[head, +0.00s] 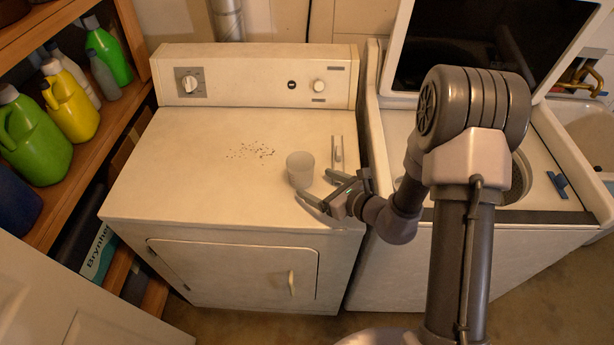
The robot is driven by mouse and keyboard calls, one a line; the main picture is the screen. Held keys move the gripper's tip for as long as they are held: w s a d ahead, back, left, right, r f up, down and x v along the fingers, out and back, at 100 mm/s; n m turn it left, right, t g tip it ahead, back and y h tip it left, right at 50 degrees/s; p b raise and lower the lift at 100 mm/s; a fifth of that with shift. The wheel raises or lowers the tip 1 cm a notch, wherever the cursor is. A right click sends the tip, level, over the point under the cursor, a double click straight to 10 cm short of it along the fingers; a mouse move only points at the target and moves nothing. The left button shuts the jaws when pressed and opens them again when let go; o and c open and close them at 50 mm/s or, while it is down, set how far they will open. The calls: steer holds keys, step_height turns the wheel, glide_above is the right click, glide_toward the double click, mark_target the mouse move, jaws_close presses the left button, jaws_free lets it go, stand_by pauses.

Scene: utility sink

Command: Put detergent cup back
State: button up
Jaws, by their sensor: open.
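The detergent cup (300,169), a small whitish cup, stands upright on the white dryer top (190,150), right of its middle. My gripper (318,188) is open just right of and in front of the cup, with its fingers pointing left toward it. One finger lies in front of the cup and the other to its right. I cannot tell whether either finger touches the cup. Nothing shows between the fingers.
Shelves with detergent bottles (70,105) stand left. The dryer top's left side is clear.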

steer(key=v, duration=0.5)
steer(key=shift+s+d+r, duration=0.1)
steer(key=shift+r, duration=0.05)
steer(key=s+a+r+n+g+y, duration=0.1)
steer(key=s+a+r+n+g, duration=0.25)
steer(key=s+r+n, duration=0.3)
steer(key=s+a+r+n+g+y, duration=0.1)
steer(key=s+a+r+n+g, duration=0.25)
steer(key=s+r+n, duration=0.35)
steer(key=s+d+r+n+h, duration=0.3)
steer(key=s+r+n+h, duration=0.2)
steer(key=s+n, duration=0.15)
steer(key=s+d+r+n+t+h, duration=0.2)
steer(key=d+r+n+t+h, duration=0.1)
steer(key=d, duration=0.5)
steer(key=shift+s+r+h, duration=0.4)
steer(key=shift+r+h, duration=0.05)
steer(key=shift+h, duration=0.15)
